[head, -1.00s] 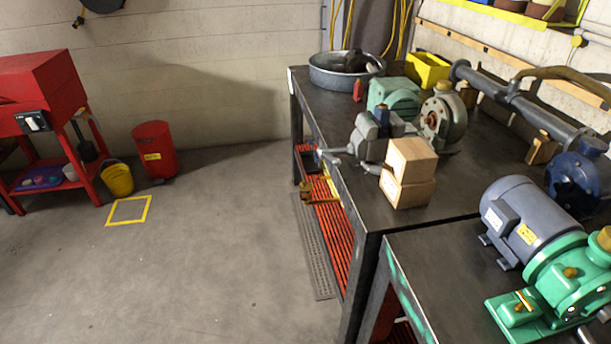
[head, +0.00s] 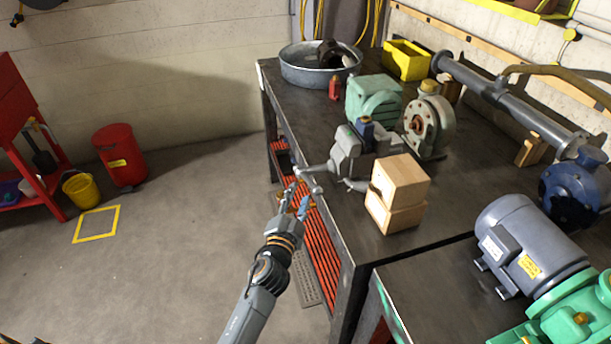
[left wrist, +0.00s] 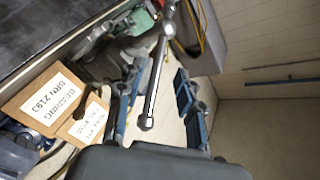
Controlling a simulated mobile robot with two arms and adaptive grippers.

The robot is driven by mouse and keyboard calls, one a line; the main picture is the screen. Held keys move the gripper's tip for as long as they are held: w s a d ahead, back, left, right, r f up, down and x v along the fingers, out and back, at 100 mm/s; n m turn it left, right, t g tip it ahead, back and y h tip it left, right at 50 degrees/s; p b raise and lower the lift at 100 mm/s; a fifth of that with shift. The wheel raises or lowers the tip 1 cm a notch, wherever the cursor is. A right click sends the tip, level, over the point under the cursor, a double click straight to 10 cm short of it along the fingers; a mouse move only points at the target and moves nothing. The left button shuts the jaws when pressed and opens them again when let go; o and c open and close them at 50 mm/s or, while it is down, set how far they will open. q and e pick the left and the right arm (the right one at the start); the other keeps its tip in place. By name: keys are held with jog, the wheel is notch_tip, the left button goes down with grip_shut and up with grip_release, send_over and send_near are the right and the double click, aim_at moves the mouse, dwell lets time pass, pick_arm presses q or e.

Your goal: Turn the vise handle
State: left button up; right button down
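My left gripper (head: 296,194) is just below and left of the handle in the head view. In the left wrist view the handle bar (left wrist: 154,88) with its round end knob lies between the two blue-padded fingers (left wrist: 159,98). The fingers are apart, with gaps seen on both sides of the bar. My right gripper is not in view.
A metal tub (head: 303,66) is at the far end. The floor left of the bench is clear up to a red bin (head: 119,156).

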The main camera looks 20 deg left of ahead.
aim_at(306, 175)
pick_arm(q)
jog(key=w, duration=0.8)
jog(key=shift+a+f, duration=0.1)
jog(key=shift+a, duration=0.15)
grip_shut()
